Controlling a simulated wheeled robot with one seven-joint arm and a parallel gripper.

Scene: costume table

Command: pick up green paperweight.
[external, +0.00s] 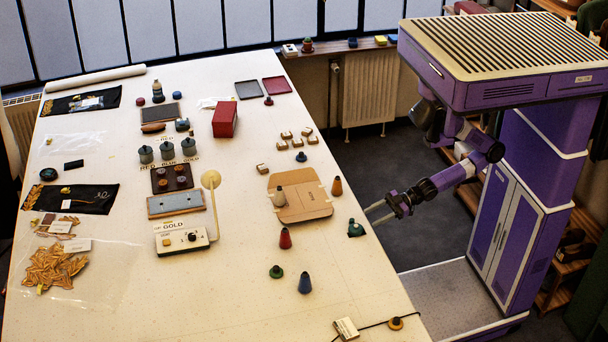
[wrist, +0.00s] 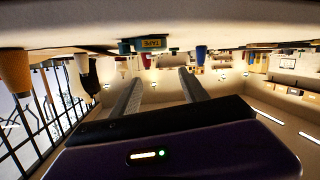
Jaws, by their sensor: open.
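The green paperweight (external: 276,271) is a small knob-shaped piece standing on the table near its front, left of a blue cone. In the wrist view, which looks upside down, a tiny green shape (wrist: 172,51) shows between the red and blue cones; it is too small to be sure of. My gripper (external: 370,214) is at the table's right edge, its two fingers apart and pointing left, with nothing between them. It is well to the right of and farther back than the paperweight. The fingers also show in the wrist view (wrist: 160,78).
A dark green tape dispenser (external: 356,229) stands at the edge close to my fingers. Red (external: 285,239), blue (external: 305,284) and orange (external: 337,186) cones stand nearby. A cardboard piece (external: 303,209) lies left of my gripper. Bare table surrounds the paperweight.

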